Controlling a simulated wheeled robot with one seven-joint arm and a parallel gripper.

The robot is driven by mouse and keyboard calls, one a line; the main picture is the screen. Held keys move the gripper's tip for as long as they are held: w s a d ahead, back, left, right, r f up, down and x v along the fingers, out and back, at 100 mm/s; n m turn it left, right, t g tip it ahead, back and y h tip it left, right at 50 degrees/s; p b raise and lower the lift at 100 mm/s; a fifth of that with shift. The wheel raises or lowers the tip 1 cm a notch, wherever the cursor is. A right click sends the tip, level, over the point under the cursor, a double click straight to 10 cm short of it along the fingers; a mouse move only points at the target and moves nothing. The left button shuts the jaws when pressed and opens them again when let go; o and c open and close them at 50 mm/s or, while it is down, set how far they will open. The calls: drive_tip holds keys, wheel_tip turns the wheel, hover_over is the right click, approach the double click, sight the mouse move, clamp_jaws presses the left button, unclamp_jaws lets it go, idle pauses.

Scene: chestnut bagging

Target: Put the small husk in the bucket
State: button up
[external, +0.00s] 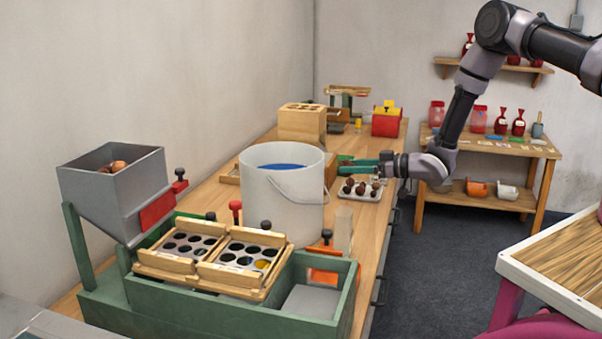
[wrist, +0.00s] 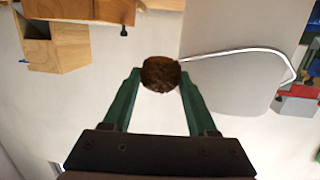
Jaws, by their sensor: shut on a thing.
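My gripper (external: 343,165) reaches in from the right, just right of the bucket in the external view, above the table. Its green fingers are shut on the small husk (wrist: 160,73), a brown, rough, round piece seen clearly between the fingertips in the wrist view. In the external view the husk is too small to make out surely. The white bucket (external: 282,205) stands upright on the table with a wire handle and blue showing inside. It also shows as a pale wall at upper right in the wrist view (wrist: 235,50). The husk is outside the bucket.
A tray (external: 372,195) of several brown round pieces lies below my gripper. A green sorting station (external: 330,325) with wooden hole plates and a grey hopper (external: 125,185) stand in front. A wooden box (external: 302,124) and a red box (external: 386,124) are behind.

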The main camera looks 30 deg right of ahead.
sight(349, 215)
drive_tip(key=shift+w+d+f+n+g+y, duration=0.1)
drive_tip(key=shift+w+f+n+g+y, duration=0.1)
drive_tip(key=shift+f, duration=0.35)
drive_tip(key=shift+w+a+f+n+g+y, duration=0.1)
drive_tip(key=shift+f+n+g+y, duration=0.1)
drive_tip(key=shift+f, duration=0.3)
drive_tip(key=shift+w+d+f+n+g+y, duration=0.1)
drive_tip(key=shift+w+f+n+g+y, duration=0.1)
drive_tip(key=shift+f, duration=0.35)
wheel_tip(349, 215, down, 10)
drive_tip(key=shift+r, duration=0.25)
drive_tip(key=shift+f, duration=0.1)
drive_tip(key=o, duration=1.3)
drive_tip(key=shift+f, duration=0.1)
